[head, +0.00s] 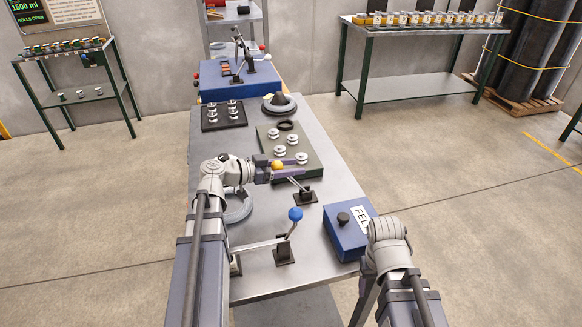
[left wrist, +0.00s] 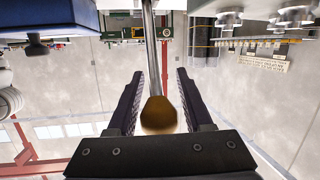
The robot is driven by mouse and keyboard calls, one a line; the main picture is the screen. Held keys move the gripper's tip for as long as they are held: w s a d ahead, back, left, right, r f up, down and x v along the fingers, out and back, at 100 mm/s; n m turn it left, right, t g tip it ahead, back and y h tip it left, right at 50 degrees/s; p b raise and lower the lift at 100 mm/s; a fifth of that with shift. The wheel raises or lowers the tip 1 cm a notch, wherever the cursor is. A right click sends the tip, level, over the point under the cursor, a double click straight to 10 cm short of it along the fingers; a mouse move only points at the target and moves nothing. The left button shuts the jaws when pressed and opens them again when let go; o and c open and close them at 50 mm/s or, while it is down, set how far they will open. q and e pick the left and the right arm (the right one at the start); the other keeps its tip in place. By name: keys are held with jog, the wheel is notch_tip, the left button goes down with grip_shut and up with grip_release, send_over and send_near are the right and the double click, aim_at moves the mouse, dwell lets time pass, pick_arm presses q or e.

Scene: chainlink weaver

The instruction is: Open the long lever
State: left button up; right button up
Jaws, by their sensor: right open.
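A lever with a yellow-orange knob (head: 277,164) stands on a small dark base (head: 306,197) on the bench. Its knob and metal rod also show in the left wrist view (left wrist: 159,115). My left gripper (head: 281,167) has its two fingers on either side of this knob, with narrow gaps visible between knob and fingers. A second lever with a blue ball (head: 295,214) stands nearer, on a dark base (head: 284,254), with a bar reaching left. The pictures do not settle which lever is the long one. My right wrist shows at the bench's right front, its fingers hidden.
A blue box with a black knob (head: 345,235) sits at the bench's right edge. A green board with several silver spools (head: 290,146) lies beyond the yellow knob. A grey ring (head: 238,208) lies under my left wrist. A blue machine (head: 238,80) stands at the far end.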

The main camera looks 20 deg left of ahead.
pick_arm(q)
jog(key=shift+s, duration=0.1)
jog(key=p+v, duration=0.1)
jog(key=v, duration=0.6)
jog(key=shift+s+a+p, duration=0.2)
jog(key=shift+a+p, duration=0.1)
jog(key=shift+p, duration=0.1)
